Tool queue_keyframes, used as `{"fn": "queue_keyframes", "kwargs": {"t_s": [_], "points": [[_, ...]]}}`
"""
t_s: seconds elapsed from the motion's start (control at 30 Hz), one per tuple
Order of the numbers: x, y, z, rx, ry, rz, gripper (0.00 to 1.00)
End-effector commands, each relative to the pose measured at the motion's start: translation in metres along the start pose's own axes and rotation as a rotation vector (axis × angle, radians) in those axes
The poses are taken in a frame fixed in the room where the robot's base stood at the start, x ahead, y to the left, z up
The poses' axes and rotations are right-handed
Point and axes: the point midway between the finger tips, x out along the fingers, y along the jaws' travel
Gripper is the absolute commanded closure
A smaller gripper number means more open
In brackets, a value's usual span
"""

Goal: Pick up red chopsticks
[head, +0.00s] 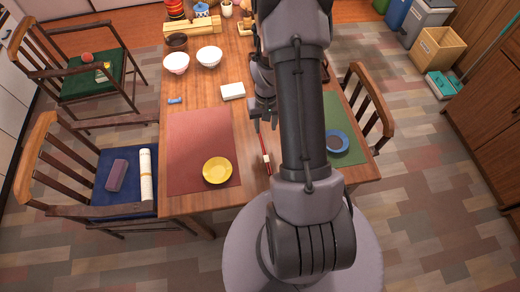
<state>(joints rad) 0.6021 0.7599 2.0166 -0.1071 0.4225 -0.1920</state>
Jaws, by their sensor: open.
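The red chopsticks (264,146) lie on the wooden table between the red mat and my arm, pointing roughly toward the near edge. A small pale band or rest shows partway along them. My gripper (265,123) hangs over the table just beyond the far end of the chopsticks, with its fingers apart and nothing seen between them. Its height above the table is hard to tell. My arm hides the table to the right of the chopsticks.
A yellow bowl (217,170) sits on the red mat (193,135) to the left. A blue dish (337,142) is on the green mat at right. A white box (232,91) and white bowls (209,57) stand farther back. Chairs flank the table (200,97).

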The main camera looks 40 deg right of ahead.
Motion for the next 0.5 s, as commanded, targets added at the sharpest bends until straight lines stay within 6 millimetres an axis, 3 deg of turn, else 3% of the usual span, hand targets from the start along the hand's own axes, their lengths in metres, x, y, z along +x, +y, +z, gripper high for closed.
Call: {"fn": "queue_keyframes", "kwargs": {"t_s": [0.03,0.1,0.33,0.5], "points": [[0.018,0.0,0.001,0.0,-0.002,0.0,0.59],[0.031,-0.001,0.001,0.0,-0.002,0.0,0.59],[0.052,-0.003,0.001,-0.001,-0.001,0.0,0.59],[0.088,-0.008,0.002,0.0,-0.002,0.0,0.59]]}}
